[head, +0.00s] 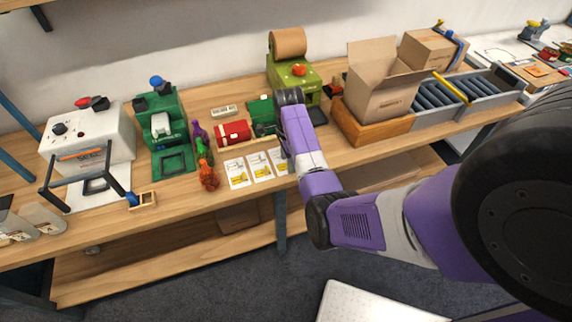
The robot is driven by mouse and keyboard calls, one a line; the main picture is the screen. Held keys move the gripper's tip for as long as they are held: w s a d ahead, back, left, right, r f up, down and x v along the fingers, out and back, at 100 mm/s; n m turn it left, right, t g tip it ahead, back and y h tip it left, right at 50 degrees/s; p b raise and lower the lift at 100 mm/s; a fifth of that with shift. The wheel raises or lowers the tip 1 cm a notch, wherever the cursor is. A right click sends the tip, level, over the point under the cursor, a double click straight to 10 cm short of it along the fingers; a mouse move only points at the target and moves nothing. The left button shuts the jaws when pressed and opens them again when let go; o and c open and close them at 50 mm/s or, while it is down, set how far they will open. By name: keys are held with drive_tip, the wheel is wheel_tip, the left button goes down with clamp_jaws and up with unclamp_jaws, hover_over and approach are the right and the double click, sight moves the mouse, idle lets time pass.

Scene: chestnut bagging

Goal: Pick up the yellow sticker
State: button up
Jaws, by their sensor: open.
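Three white cards or stickers with yellow prints lie in a row near the bench's front edge: a left one (237,172), a middle one (260,166) and a right one (278,158). I cannot tell them apart by colour at this size. My arm reaches in from the right over the bench, beside the right sticker. My gripper (284,142) is mostly hidden behind my forearm. Only a dark part shows at the forearm's left edge, close above the right sticker. It is open, and I see nothing held in it.
Purple, green and orange-brown bottles (207,176) stand just left of the stickers. A red roll (233,132) lies behind them. A green press (160,130) and a white machine (88,140) stand farther left. An open carton (380,85) sits on a wooden block to the right.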

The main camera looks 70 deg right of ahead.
clamp_jaws()
idle(0.5)
